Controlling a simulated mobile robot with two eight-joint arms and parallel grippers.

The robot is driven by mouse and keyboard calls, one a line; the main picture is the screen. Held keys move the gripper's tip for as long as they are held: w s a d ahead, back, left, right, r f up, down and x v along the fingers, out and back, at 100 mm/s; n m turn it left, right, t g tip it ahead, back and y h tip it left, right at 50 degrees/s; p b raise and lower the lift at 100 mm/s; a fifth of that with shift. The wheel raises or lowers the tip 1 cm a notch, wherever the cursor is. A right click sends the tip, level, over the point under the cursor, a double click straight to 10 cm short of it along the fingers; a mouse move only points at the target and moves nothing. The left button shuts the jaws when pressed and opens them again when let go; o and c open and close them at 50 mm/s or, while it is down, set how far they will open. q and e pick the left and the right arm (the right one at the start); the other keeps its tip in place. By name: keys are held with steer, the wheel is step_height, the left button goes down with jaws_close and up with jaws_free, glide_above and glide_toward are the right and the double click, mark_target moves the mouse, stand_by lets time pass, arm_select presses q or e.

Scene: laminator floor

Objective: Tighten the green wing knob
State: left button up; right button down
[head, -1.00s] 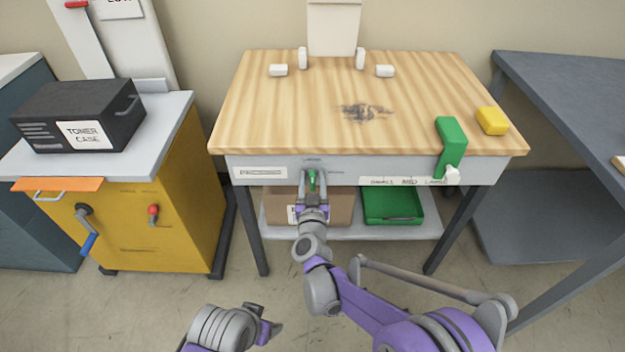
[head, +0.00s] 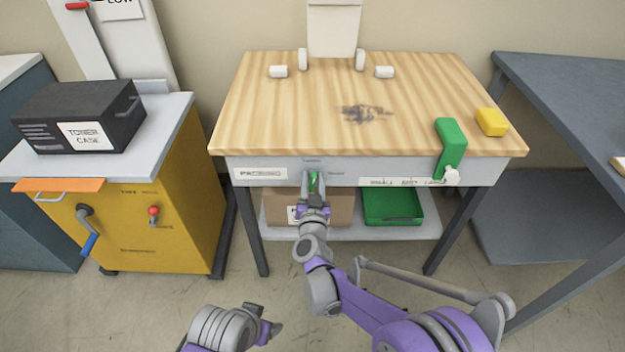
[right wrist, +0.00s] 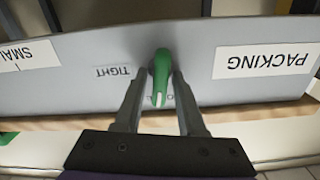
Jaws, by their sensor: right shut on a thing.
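The green wing knob (head: 314,181) is on the grey front panel of the wooden-topped bench, right of the PACKING label. My right gripper (head: 314,190) reaches it from the front. In the right wrist view, which is upside down, the knob (right wrist: 160,80) lies between the two fingers of the gripper (right wrist: 162,92), and they are shut on it. Its wing points close to vertical, with a slight lean. The word TIGHT (right wrist: 113,71) is printed beside it; another mark is partly hidden. My left gripper (head: 265,326) hangs low, away from the bench; its opening is unclear.
A green lever-like piece (head: 450,145) and a yellow block (head: 491,122) are at the bench's right. A cardboard box (head: 340,208) and green tray (head: 392,220) sit on the shelf below. A yellow cabinet (head: 165,225) with a crank stands left, a grey table (head: 570,90) right.

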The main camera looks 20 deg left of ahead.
steer(key=m, duration=0.3)
steer(key=shift+d+f+m, duration=0.1)
steer(key=shift+m, duration=0.2)
steer(key=m, duration=0.4)
steer(key=shift+d+f+m, duration=0.1)
steer(key=shift+m, duration=0.2)
steer(key=m, duration=0.4)
steer(key=shift+f, duration=0.1)
steer(key=shift+f+m, duration=0.1)
steer(key=shift+m, duration=1.7)
steer(key=c, duration=0.8)
jaws_free()
